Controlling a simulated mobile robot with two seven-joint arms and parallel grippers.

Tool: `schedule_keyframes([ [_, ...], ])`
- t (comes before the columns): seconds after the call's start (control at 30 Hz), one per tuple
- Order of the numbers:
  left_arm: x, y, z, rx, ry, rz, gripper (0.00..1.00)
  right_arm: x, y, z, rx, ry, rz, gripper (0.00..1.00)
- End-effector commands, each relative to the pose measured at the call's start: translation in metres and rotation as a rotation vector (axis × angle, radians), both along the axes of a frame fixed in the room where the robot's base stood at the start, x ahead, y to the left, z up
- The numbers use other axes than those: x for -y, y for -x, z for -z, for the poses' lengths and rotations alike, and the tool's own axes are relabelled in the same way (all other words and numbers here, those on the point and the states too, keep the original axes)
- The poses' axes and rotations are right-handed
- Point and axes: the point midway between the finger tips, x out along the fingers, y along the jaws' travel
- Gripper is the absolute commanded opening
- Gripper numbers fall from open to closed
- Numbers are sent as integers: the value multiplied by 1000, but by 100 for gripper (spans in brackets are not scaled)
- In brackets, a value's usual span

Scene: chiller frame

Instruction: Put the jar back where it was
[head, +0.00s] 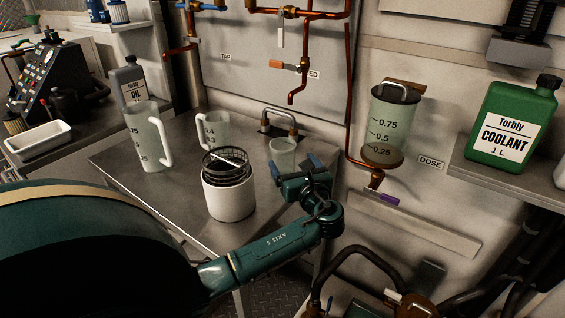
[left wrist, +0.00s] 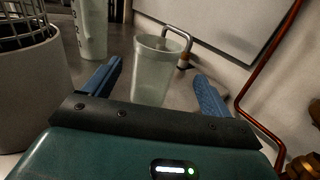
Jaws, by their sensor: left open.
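A small clear, frosted jar (head: 283,152) stands upright on the grey metal table, near the wall and by a bent copper-tipped tap. My left gripper (head: 296,166) is open, just in front and to the right of the jar in the head view. In the left wrist view, the jar (left wrist: 150,72) shows in line with the gap between the blue fingers (left wrist: 157,86), with no finger seen touching it. I cannot tell how deep it sits between them. The jar looks empty. My right gripper is not in view.
A white canister with a black wire basket (head: 228,185) stands left of the jar. Two measuring jugs (head: 146,140) and a grey oil bottle (head: 131,82) stand farther left. A tap (head: 280,117) rises behind the jar. A dosing cylinder (head: 391,125) and green coolant jug (head: 512,120) are at right.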

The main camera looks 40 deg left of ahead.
Motion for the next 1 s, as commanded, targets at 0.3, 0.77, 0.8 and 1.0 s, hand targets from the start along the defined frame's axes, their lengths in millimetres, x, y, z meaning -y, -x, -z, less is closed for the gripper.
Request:
schedule_keyframes([
  [0.3,-27,-13,1,0,0,0,84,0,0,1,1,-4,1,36],
  [0.77,-67,-31,5,1,3,3,84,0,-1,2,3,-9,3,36],
  [0.8,-67,-31,5,1,3,3,84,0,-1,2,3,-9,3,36],
  [1.0,-67,-31,5,1,3,3,75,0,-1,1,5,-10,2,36],
])
